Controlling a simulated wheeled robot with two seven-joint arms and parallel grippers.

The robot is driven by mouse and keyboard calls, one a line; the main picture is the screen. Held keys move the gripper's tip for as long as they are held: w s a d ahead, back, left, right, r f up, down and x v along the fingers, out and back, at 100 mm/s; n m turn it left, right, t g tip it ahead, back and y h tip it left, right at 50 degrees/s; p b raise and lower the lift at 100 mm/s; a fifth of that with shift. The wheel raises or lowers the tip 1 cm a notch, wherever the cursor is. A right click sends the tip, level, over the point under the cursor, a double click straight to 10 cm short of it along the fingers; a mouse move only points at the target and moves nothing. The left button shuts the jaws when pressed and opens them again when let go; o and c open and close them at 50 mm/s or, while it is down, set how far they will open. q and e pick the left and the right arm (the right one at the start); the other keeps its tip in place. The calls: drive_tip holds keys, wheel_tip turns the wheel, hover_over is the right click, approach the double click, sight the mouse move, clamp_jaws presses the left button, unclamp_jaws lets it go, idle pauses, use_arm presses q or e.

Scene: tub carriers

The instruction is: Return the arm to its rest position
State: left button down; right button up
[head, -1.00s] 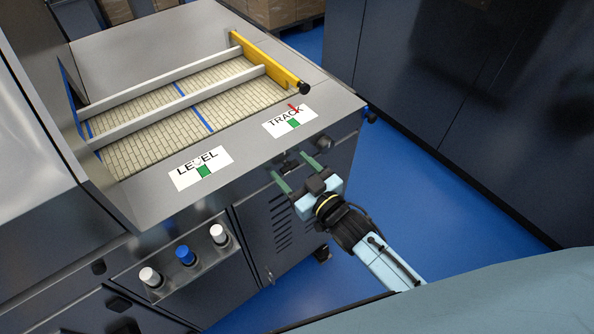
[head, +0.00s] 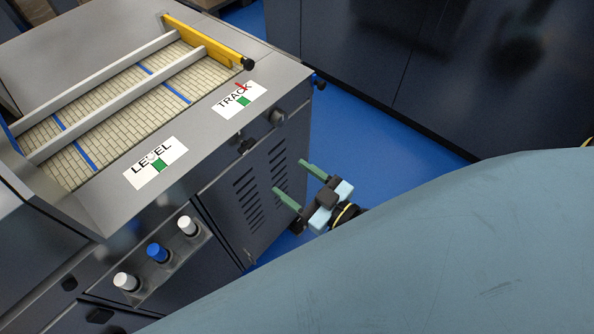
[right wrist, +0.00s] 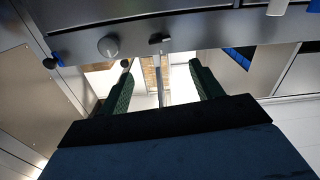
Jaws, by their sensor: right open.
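My right gripper (head: 300,184) is open and empty in the head view, with its two green fingers apart. It is in front of the vented side panel of the machine (head: 190,160), to the right of the vents and below the TRACK label. In the right wrist view, the green fingers (right wrist: 160,88) stand apart with nothing between them. A large pale blue part of my own arm covers the lower right of the head view and hides most of the right forearm. My left gripper is not in view.
The machine top carries a belt with white rails (head: 100,95), a yellow bar (head: 208,40), and TRACK (head: 240,97) and LEVEL (head: 155,163) labels. White and blue knobs (head: 157,252) sit on its front. Blue floor (head: 375,150) lies open toward dark cabinets (head: 400,60).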

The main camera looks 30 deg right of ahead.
idle(0.5)
drive_tip(key=s+d+f+m+g+h, duration=0.1)
drive_tip(key=s+d+f+g, duration=0.15)
drive_tip(key=f, duration=0.65)
drive_tip(key=s+d+f+g+h, duration=0.1)
drive_tip(key=s+f+g+h, duration=0.15)
drive_tip(key=f, duration=0.55)
drive_tip(key=s+d+f+m+g+h, duration=0.1)
drive_tip(key=s+f+g, duration=0.15)
drive_tip(key=f, duration=0.65)
drive_tip(key=s+d+f+g+h, duration=0.1)
drive_tip(key=s+f+g, duration=0.3)
drive_tip(key=s+f, duration=0.3)
drive_tip(key=s+d+f+g, duration=0.1)
drive_tip(key=s+f+g, duration=0.3)
drive_tip(key=s, duration=1.2)
wheel_tip(320, 180, down, 4)
drive_tip(key=shift+d+f+m+h, duration=0.1)
drive_tip(key=shift+d+m+h, duration=0.15)
drive_tip(key=shift+m+h, duration=0.15)
